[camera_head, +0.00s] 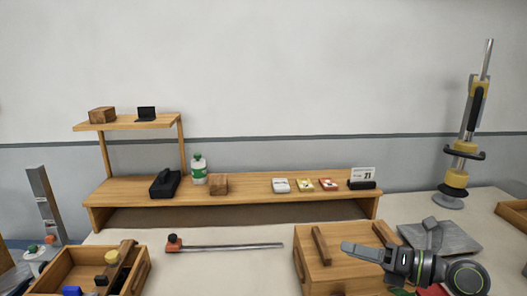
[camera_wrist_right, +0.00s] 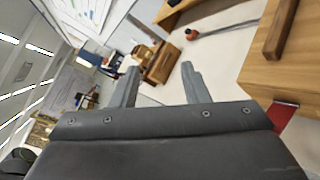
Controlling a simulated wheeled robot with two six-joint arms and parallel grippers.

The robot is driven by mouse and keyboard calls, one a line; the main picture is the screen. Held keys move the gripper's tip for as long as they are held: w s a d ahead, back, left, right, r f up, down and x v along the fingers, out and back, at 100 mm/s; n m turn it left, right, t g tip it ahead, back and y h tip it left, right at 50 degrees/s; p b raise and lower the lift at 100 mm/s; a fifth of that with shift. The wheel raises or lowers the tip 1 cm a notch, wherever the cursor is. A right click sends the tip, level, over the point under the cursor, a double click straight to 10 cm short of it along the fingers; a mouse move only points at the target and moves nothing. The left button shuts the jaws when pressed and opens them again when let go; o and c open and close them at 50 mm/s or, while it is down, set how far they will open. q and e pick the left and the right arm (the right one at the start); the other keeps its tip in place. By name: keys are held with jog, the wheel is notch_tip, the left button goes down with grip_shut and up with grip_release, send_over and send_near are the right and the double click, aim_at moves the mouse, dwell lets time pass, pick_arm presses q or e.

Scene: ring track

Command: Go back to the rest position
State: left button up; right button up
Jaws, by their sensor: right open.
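My right gripper (camera_head: 347,248) comes in from the lower right in the head view, with its fingers pointing left. It appears in front of a wooden box (camera_head: 312,268) with a wooden bar (camera_head: 321,245) on top; I cannot tell whether they touch. In the right wrist view my right gripper (camera_wrist_right: 159,78) has its two grey fingers apart, with nothing between them. The box also shows at the right of that view (camera_wrist_right: 265,75). My left gripper is not in view.
A clamp with a long bar (camera_head: 230,246) lies on the pale table. An open wooden crate (camera_head: 138,281) holds blocks at front left. A wooden shelf (camera_head: 240,188) behind carries a bottle (camera_head: 198,172), small boxes and a calendar (camera_head: 362,176). A tall stand (camera_head: 460,160) is at right.

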jog(key=s+d+r+m+t+h, duration=0.15)
jog(key=d+m+t+h, duration=0.25)
jog(key=m+t, duration=0.45)
jog(key=s+d+r+m+t+h, duration=0.1)
jog(key=s+d+m+t+h, duration=0.3)
jog(key=m, duration=0.7)
jog(key=s+d+f+m+g+h, duration=0.3)
jog(key=d+f+m+h, duration=0.25)
jog(key=f+m, duration=0.2)
jog(key=s+d+f+m+g+h, duration=0.2)
jog(key=d+f+m+g+h, duration=0.15)
jog(key=f+m+h, duration=0.35)
jog(key=s+a+f+m+g+y, duration=0.25)
jog(key=s+f+g, duration=0.35)
jog(key=s+f, duration=0.3)
jog(key=s+a+f+m+g+y, duration=0.25)
jog(key=s+f+g, duration=0.35)
jog(key=s, duration=0.5)
notch_tip(320, 180, down, 27)
jog(key=s, duration=0.2)
jog(key=s+f+g, duration=0.2)
jog(key=s+f, duration=1.2)
jog(key=shift+a+f, duration=0.3)
